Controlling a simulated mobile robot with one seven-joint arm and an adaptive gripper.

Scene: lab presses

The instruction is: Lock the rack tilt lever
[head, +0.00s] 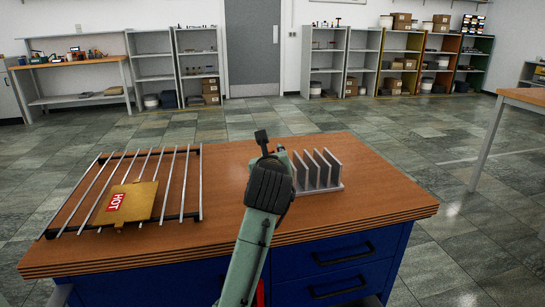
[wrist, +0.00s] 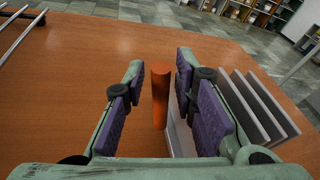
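The rack (head: 322,174) is a grey stand with several upright parallel plates on the table, right of my gripper in the head view. It also shows at the right in the wrist view (wrist: 262,105). The tilt lever (wrist: 160,95) is an orange upright rod beside the rack's plates. My gripper (wrist: 158,66) is open, with its two purple-padded fingers on either side of the lever. A gap shows between the lever and the left finger; the lever is closer to the right finger, and I cannot tell if they touch. In the head view my arm hides the lever.
The wooden tabletop (head: 225,210) has blue drawers below. A wire grid (head: 190,190) lies at the left, with a tan plate (head: 142,197) labelled HOT on it. The tabletop right of the rack is clear. Shelves (head: 325,60) stand far back.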

